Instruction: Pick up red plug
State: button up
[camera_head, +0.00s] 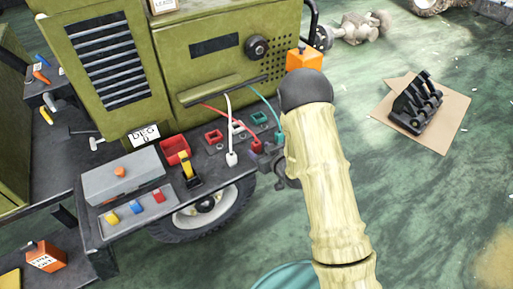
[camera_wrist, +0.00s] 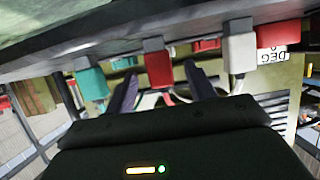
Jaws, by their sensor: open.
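The red plug (camera_wrist: 159,70) is in the upper middle of the wrist view, hanging at the shelf edge in this upside-down picture. My gripper (camera_wrist: 164,84) is open, with one dark finger to each side of the red plug. I cannot tell whether the fingers touch it. In the head view the red plug (camera_head: 256,145) sits near the shelf's right end with a red cable running left. My gripper (camera_head: 268,160) is beside it, partly hidden by my arm.
A teal plug (camera_wrist: 92,82) and a white plug (camera_wrist: 239,50) flank the red plug closely. Red and teal sockets lie behind them on the dark shelf (camera_head: 218,172). A grey box (camera_head: 122,178) stands at the shelf's left.

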aim_at(254, 143)
jog(key=shift+w+a, duration=0.25)
jog(key=shift+w, duration=0.15)
jog(key=p+x, duration=0.1)
jog(key=x, duration=0.3)
jog(key=shift+w+a+r, duration=0.1)
jog(key=shift+w+r, duration=0.05)
jog(key=shift+w, duration=0.05)
jog(key=shift+c, duration=0.4)
jog(key=c, duration=1)
